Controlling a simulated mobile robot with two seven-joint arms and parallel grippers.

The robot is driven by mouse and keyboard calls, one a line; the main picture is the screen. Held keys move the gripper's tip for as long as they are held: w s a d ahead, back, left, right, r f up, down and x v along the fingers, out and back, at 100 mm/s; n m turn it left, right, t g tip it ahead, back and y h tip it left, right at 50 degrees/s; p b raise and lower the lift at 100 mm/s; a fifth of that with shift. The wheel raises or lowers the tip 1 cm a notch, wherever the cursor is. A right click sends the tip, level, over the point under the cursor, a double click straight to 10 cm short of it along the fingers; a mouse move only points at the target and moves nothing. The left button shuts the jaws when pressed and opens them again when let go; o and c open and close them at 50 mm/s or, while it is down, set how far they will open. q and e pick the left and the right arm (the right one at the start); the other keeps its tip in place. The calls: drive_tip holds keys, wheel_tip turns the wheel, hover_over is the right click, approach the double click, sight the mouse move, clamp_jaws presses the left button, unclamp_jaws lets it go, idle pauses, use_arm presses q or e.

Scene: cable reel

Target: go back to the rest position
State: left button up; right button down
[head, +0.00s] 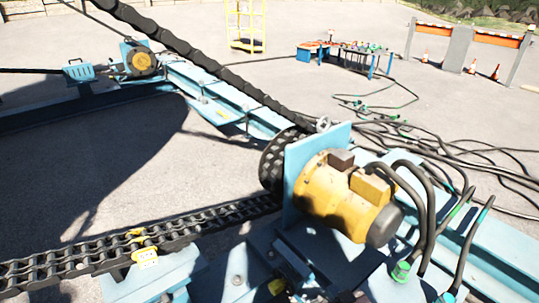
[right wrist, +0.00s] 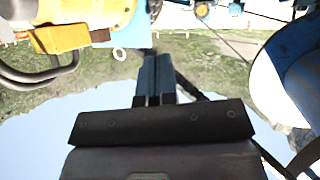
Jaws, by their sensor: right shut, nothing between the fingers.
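My right gripper (right wrist: 153,62) shows in the right wrist view as two blue fingers side by side on a dark block. The fingers are shut with nothing between them. In that view a yellow motor box (right wrist: 62,38) with grey cables is at the upper left, apart from the fingers as far as I can see. I cannot clearly pick out the right gripper in the head view. My left gripper does not show. In the head view a yellow motor (head: 345,195) is mounted on a light blue plate (head: 302,165), with a dark toothed wheel (head: 272,160) beside it.
A thick dark chain (head: 190,50) slants across the upper left, and another chain (head: 60,262) lies at lower left. Black cables (head: 425,205) curve close to the motor. A second yellow motor (head: 141,62) and a table (head: 345,55) stand farther off. Open paving (head: 80,150) lies at left.

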drive_tip(key=s+d+f+m+h, duration=0.1)
drive_tip(key=s+d, duration=0.4)
drive_tip(key=s, duration=0.4)
drive_tip(key=s+d+f+m+g+h+p, duration=0.1)
drive_tip(key=s+d+m+h, duration=0.1)
drive_tip(key=s+d, duration=0.4)
drive_tip(key=s, duration=0.4)
drive_tip(key=shift+s+d+g+h, duration=0.15)
drive_tip(key=shift+d+g+h, duration=0.05)
drive_tip(key=shift+g+h, duration=0.1)
drive_tip(key=c, duration=1.8)
unclamp_jaws()
